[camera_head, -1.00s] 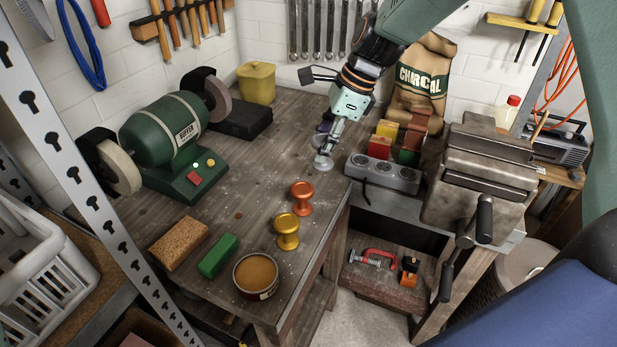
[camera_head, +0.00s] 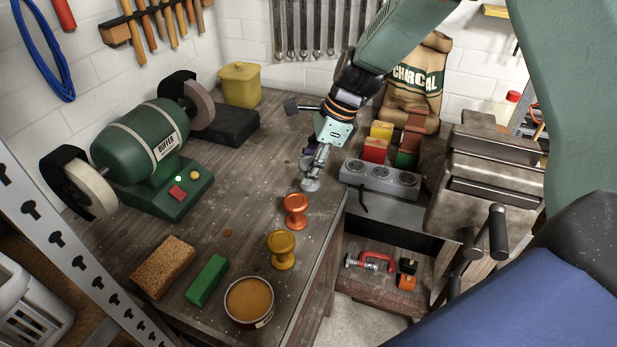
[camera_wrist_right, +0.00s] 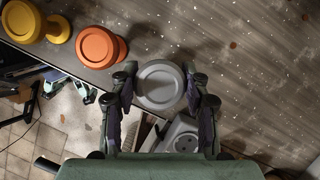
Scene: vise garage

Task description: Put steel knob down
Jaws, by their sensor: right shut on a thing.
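The steel knob (camera_head: 310,184) is a grey, round-ended spool. My right gripper (camera_head: 318,160) is shut on it from above, near the bench's right edge. In the right wrist view the knob (camera_wrist_right: 160,85) shows its round face between the two fingers of the right gripper (camera_wrist_right: 162,95). The knob is at or just above the wooden bench top (camera_head: 240,200); I cannot tell whether it touches. The orange knob (camera_head: 295,211) and the yellow knob (camera_head: 281,249) stand in front of it on the bench. My left gripper is not in view.
A grey socket block (camera_head: 380,178) is close to the right of the gripper, with coloured blocks behind it. A vise (camera_head: 485,180) stands further right. A green buffer (camera_head: 140,150), a sponge (camera_head: 163,267), a green bar (camera_head: 207,280) and a round tin (camera_head: 249,302) are left and front.

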